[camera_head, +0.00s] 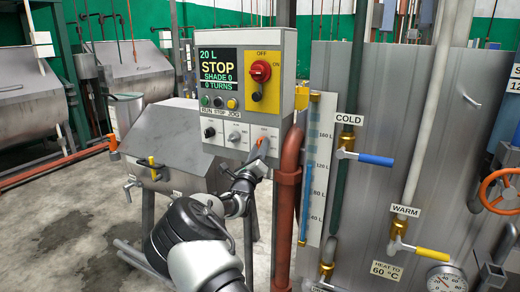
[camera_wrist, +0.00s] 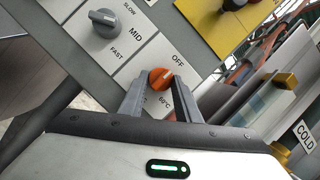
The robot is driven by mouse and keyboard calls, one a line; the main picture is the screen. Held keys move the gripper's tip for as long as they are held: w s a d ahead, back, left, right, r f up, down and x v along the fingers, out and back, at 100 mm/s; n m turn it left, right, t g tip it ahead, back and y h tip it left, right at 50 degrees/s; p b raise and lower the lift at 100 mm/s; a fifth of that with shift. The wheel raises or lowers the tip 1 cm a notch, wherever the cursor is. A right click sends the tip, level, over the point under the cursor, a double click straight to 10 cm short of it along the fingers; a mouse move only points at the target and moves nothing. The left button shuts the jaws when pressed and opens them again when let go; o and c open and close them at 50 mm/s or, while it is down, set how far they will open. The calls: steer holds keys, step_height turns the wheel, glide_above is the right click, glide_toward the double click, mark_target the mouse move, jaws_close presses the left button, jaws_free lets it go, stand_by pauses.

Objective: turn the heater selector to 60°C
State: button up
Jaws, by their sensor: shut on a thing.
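The heater selector is an orange knob (camera_wrist: 160,78) on the lower right of the grey control box (camera_head: 222,136). In the wrist view it sits between my two fingertips, with an OFF label to its upper right, a 60°C label just below and another label partly hidden by a finger. A pale line crosses the knob, but I cannot tell surely which label it points at. My gripper (camera_wrist: 160,88) is shut on the knob.
A grey speed knob (camera_wrist: 104,22) marked SLOW, MID and FAST is beside the selector. A red switch (camera_head: 260,71) on a yellow plate and the display (camera_head: 217,63), reading STOP, are above. A red-brown pipe (camera_head: 288,170) runs close to the right of my gripper.

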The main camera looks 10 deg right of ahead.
steer(key=shift+m, duration=0.5)
steer(key=m+g+h+b, duration=0.2)
steer(key=m, duration=0.5)
steer(key=m+g+h+b, duration=0.2)
steer(key=m, duration=0.5)
steer(key=a+m+g+h+b, duration=0.1)
steer(key=m+g+h+b, duration=0.1)
steer(key=m, duration=0.5)
steer(key=shift+w+r+g+h+b, duration=0.1)
steer(key=shift+w+g+h+b, duration=0.3)
steer(key=shift+h, duration=0.2)
steer(key=m, duration=0.1)
steer(key=m+p, duration=0.1)
steer(key=m+g+p, duration=0.1)
steer(key=shift+r+m, duration=0.25)
steer(key=shift+m, duration=0.05)
steer(key=m+g+p, duration=0.1)
steer(key=m+p, duration=0.1)
steer(key=shift+a+r+m, duration=0.1)
steer(key=shift+r+m, duration=0.05)
steer(key=shift+m, duration=0.15)
steer(key=m+y+p, duration=0.1)
steer(key=m+p, duration=0.1)
steer(key=p, duration=0.1)
steer(key=shift+g, duration=0.3)
steer(key=shift+m, duration=0.3)
